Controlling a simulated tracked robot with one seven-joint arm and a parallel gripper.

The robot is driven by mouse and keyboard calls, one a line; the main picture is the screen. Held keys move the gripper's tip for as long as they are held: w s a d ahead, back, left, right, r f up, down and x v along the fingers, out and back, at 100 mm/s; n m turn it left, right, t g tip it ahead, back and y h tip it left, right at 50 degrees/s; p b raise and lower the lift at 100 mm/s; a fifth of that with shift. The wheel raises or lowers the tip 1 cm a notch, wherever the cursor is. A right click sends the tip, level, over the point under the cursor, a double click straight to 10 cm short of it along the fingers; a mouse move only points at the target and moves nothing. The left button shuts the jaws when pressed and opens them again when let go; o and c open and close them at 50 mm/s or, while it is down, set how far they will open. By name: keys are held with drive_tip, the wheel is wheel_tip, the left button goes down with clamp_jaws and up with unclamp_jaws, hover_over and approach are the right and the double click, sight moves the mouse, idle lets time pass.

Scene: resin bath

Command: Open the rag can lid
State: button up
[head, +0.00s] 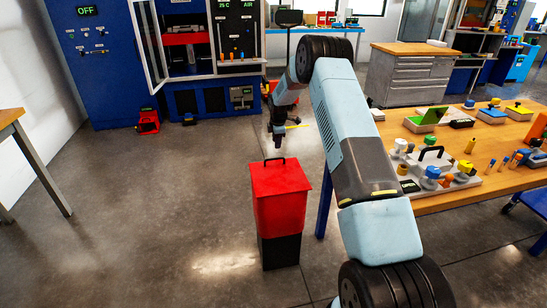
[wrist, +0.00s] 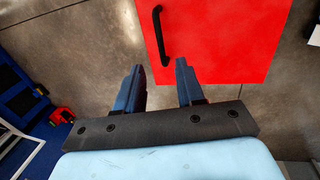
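The rag can (head: 280,208) is a red can with a black base, standing on the floor left of the workbench. Its red lid (head: 279,179) looks closed, with a black bar handle (head: 275,162) on top. In the wrist view the lid (wrist: 225,40) fills the upper right, and the handle (wrist: 161,35) lies ahead of the fingers. My gripper (head: 278,142) is above the can, pointing down. In the wrist view my gripper (wrist: 159,75) has its two dark fingers apart with nothing between them. It is not touching the handle as far as I can see.
A wooden workbench (head: 450,200) with several small parts and boxes stands to the right. A blue machine (head: 212,100) with an open door is at the back. A table (head: 12,118) edges in at left. The floor left of the can is clear.

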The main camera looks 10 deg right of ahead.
sight(276, 159)
drive_tip(key=f, duration=0.3)
drive_tip(key=w+f, duration=0.1)
drive_tip(key=f, duration=0.2)
drive_tip(key=w+f, duration=0.1)
drive_tip(key=f, duration=0.3)
drive_tip(key=shift+c, duration=0.4)
clamp_jaws()
